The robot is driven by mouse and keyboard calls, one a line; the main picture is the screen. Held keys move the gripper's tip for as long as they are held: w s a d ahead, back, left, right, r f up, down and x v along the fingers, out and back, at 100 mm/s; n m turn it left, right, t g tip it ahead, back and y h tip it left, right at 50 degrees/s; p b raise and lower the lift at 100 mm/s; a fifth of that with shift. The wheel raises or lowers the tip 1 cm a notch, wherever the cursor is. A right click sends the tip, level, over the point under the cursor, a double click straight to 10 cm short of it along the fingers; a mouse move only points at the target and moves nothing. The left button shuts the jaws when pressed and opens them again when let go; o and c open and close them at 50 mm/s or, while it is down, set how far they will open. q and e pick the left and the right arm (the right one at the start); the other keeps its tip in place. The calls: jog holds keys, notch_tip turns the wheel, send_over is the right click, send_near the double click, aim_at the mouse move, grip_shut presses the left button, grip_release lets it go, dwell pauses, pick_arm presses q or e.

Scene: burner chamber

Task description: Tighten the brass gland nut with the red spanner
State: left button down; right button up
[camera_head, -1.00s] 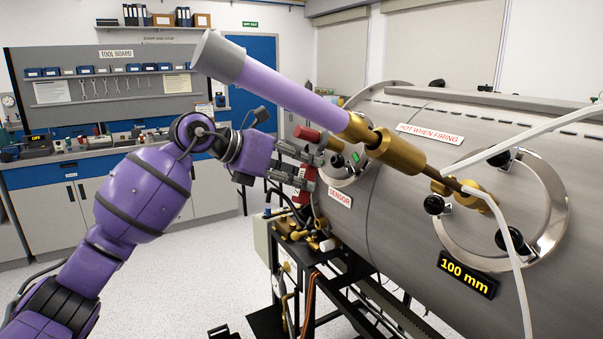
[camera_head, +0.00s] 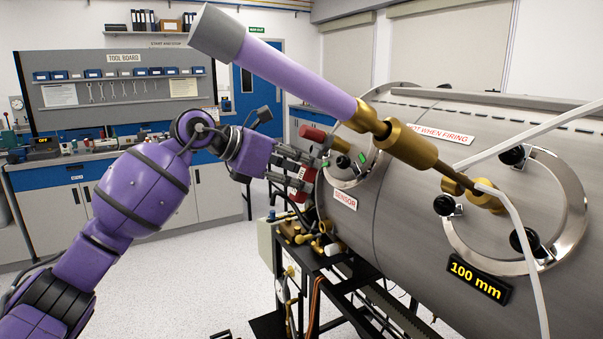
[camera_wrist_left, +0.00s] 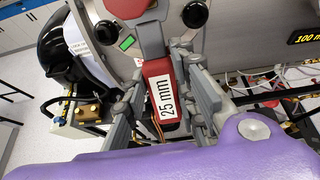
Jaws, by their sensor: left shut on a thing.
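The red spanner (camera_wrist_left: 155,69) shows in the left wrist view with a white "25 mm" label. It lies between the grey fingers of my left gripper (camera_head: 305,169), which is shut on it. In the head view the gripper is at the near left end of the steel chamber, by the "SENSOR" label, and hides part of the spanner. A brass fitting (camera_head: 410,147) sits on the lilac rod, and another brass fitting (camera_head: 472,192) is at the right port. I cannot tell which brass part is the gland nut, or whether the spanner touches a nut. My right gripper is out of view.
The steel chamber (camera_head: 405,215) fills the right side, with a "100 mm" display (camera_head: 475,277) and white hoses. A lilac rod (camera_head: 300,78) with a grey end slants across above my gripper. A bench (camera_head: 100,200) stands behind left.

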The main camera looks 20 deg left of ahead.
pick_arm(q)
jog(key=shift+w, duration=0.1)
jog(key=shift+w+a+m+b, duration=0.35)
jog(key=shift+a+m+b, duration=0.1)
jog(key=shift+m, duration=0.25)
jog(key=shift+w+a+r+m, duration=0.1)
jog(key=shift+w+a+m, duration=0.1)
jog(key=shift+m, duration=0.3)
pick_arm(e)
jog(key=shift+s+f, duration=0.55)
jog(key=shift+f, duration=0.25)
